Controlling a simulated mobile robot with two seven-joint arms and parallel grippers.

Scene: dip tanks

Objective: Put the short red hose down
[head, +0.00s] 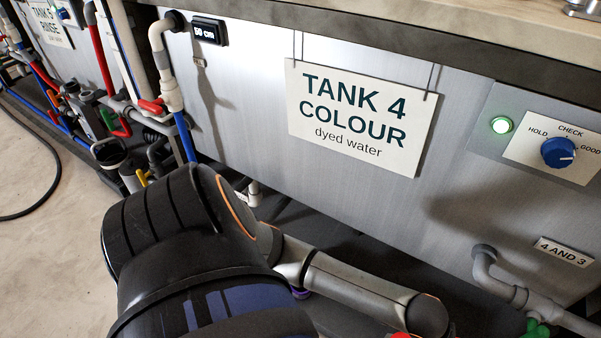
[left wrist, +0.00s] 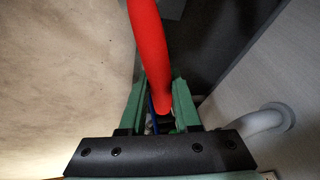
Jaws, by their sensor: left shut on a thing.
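The short red hose (left wrist: 148,40) shows in the left wrist view as a thick, bright red, slightly curved tube. It runs from the top edge down between the green fingers of my left gripper (left wrist: 158,92), which is shut on it. Its far end is cut off by the frame. In the head view my dark arm covers the lower middle, and my left gripper does not show there. A small red patch shows at the bottom edge, too cut off to identify. My right gripper is in neither view.
The metal front with the TANK 4 COLOUR sign (head: 360,118) stands close before me. A blue knob (head: 557,152) and a grey pipe (head: 500,286) are at right. Pipes and valves crowd the left. Pale floor (head: 40,235) is open at lower left, with a black hose on it.

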